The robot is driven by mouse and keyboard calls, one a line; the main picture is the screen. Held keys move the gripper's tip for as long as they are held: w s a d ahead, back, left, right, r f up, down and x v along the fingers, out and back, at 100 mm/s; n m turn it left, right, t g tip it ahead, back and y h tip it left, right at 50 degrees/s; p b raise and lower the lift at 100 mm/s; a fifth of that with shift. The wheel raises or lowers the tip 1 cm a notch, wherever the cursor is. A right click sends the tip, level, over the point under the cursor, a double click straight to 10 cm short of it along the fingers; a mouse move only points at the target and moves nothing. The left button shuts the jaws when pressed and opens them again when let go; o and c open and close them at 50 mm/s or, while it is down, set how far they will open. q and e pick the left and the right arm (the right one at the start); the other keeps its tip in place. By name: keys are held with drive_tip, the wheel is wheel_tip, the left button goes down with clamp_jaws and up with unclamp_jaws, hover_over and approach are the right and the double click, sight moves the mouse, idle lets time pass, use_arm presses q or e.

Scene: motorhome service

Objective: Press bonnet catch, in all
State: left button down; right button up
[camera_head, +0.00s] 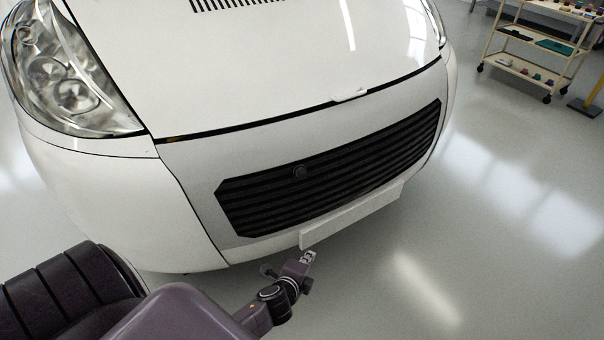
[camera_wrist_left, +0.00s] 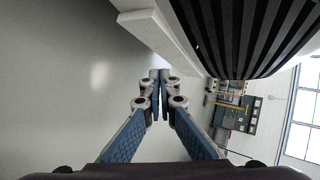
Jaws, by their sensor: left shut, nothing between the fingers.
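The white bonnet (camera_head: 250,70) of the motorhome lies nearly flush with the front, with a thin dark gap along its lower edge. A small white catch tab (camera_head: 349,96) sits at the middle of that edge. My left gripper (camera_head: 309,256) is below it, low in front of the bumper, near the white plate (camera_head: 350,217) under the grille. In the left wrist view the left gripper (camera_wrist_left: 159,80) is shut and empty, its fingertips together. The catch does not show in the wrist view. My right gripper is not in view.
The black grille (camera_head: 340,175) with a round badge lies between the gripper and the bonnet edge. A headlight (camera_head: 65,75) is at the left. A shelf trolley (camera_head: 535,50) stands at the back right.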

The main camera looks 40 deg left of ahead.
sight(301, 173)
use_arm(q)
drive_tip(key=w+a+r+m+t+y, duration=0.1)
drive_tip(key=w+r+m+t, duration=0.1)
drive_tip(key=r, duration=0.8)
drive_tip(key=w+a+r+m+t, duration=0.1)
drive_tip(key=w+r, duration=0.4)
drive_tip(key=r, duration=0.6)
drive_tip(key=shift+r+m+t+y, duration=0.3)
drive_tip(key=shift+m+t+y, duration=0.1)
drive_tip(key=shift+m+t, duration=0.45)
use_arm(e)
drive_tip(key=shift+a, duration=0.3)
use_arm(q)
drive_tip(key=shift+a, duration=0.1)
drive_tip(key=shift+w+a+f+b, duration=0.45)
drive_tip(key=shift+w+a, duration=0.2)
drive_tip(key=shift+a, duration=0.55)
drive_tip(key=shift+w+a+f+b, duration=0.45)
drive_tip(key=shift+w+a, duration=0.25)
drive_tip(key=shift+a, duration=0.5)
drive_tip(key=shift+w+a+f+b, duration=0.35)
drive_tip(key=shift+w+a+f, duration=0.25)
drive_tip(key=shift+a, duration=0.6)
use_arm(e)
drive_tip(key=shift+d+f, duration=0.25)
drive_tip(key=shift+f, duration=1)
use_arm(q)
drive_tip(key=shift+r, duration=0.1)
